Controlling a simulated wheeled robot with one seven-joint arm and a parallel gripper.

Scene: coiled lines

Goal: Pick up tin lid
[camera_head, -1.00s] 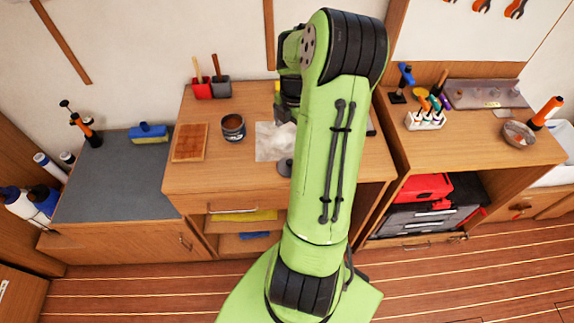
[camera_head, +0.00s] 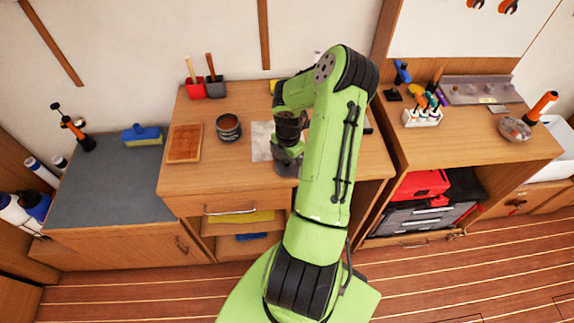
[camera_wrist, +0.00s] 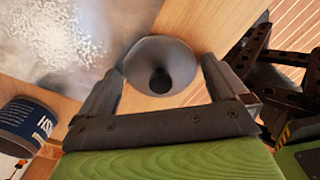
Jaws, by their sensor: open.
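The tin lid (camera_wrist: 160,65) shows in the wrist view as a grey round piece with a dark centre, lying on the wooden worktop near the front of a whitish sheet. My gripper (camera_wrist: 162,72) is open and empty, with one finger to each side of the lid in the picture. I cannot tell how far above the lid the fingertips are. In the head view my wrist covers most of this spot. The open tin (camera_head: 229,128), with brown contents, stands to the left; its dark blue label also shows in the wrist view (camera_wrist: 28,120).
The whitish sheet (camera_head: 261,141) lies between tin and gripper. A brown square block (camera_head: 184,143) lies left of the tin. Red (camera_head: 195,88) and dark (camera_head: 215,86) holders with handled tools stand behind. The right bench (camera_head: 475,135) carries several tools and a bowl (camera_head: 515,129).

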